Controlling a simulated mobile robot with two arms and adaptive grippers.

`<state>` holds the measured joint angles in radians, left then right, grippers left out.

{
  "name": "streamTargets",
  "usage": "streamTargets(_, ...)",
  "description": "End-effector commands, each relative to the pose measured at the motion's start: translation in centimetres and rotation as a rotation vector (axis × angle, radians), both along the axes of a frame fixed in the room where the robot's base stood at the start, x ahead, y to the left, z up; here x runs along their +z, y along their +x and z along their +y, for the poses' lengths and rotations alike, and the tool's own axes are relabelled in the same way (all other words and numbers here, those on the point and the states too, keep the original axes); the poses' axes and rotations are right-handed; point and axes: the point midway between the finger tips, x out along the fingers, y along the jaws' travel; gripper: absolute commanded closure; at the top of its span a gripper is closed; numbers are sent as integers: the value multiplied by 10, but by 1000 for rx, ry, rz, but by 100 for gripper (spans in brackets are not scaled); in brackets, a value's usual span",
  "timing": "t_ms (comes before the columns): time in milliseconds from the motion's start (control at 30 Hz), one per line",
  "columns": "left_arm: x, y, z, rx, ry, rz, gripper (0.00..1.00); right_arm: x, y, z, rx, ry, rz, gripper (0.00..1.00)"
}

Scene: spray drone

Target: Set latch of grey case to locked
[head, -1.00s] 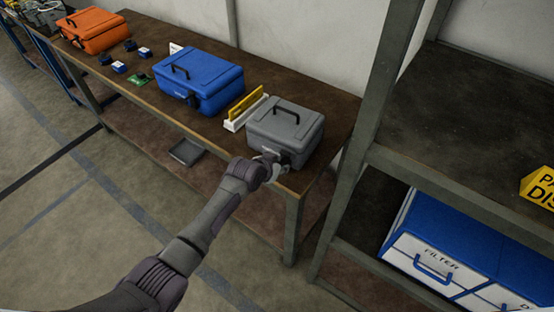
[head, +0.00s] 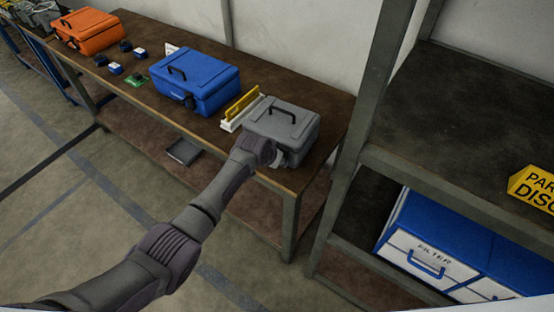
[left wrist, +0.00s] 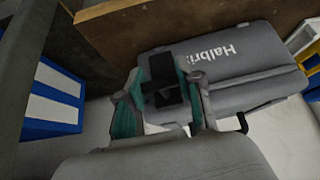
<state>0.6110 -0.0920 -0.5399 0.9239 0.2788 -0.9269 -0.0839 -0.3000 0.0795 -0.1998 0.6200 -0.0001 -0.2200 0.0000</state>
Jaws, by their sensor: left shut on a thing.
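The grey case (head: 297,122) stands closed at the right end of the workbench, its black handle on the lid. In the left wrist view the grey case (left wrist: 255,85) shows a face with white lettering and a black latch (left wrist: 165,93). My left gripper (head: 275,158) is at the case's front side. In the left wrist view the teal-padded fingers of my left gripper (left wrist: 163,85) are on both sides of the black latch, shut on it. The fingers hide part of the latch, and I cannot tell its setting. My right gripper is not in view.
On the workbench (head: 340,105), a white holder with a yellow piece (head: 240,108) stands left of the grey case. Farther left are a blue case (head: 205,75), small parts and an orange case (head: 88,30). A metal shelf (head: 450,160) with blue-and-white bins is at right.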

Motion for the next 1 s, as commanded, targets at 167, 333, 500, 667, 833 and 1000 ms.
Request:
streamTargets(167,-1,-1,0,0,1,2,40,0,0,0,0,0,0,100)
streamTargets(333,-1,0,0,0,1,1,38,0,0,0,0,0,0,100)
streamTargets(500,0,-1,0,0,1,1,38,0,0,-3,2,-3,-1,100)
streamTargets(667,8,-5,3,-1,-1,0,38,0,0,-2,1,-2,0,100)
streamTargets(833,27,-16,10,-1,0,-1,38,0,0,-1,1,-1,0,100)
streamTargets(1000,55,-31,19,-2,-1,-3,38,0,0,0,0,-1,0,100)
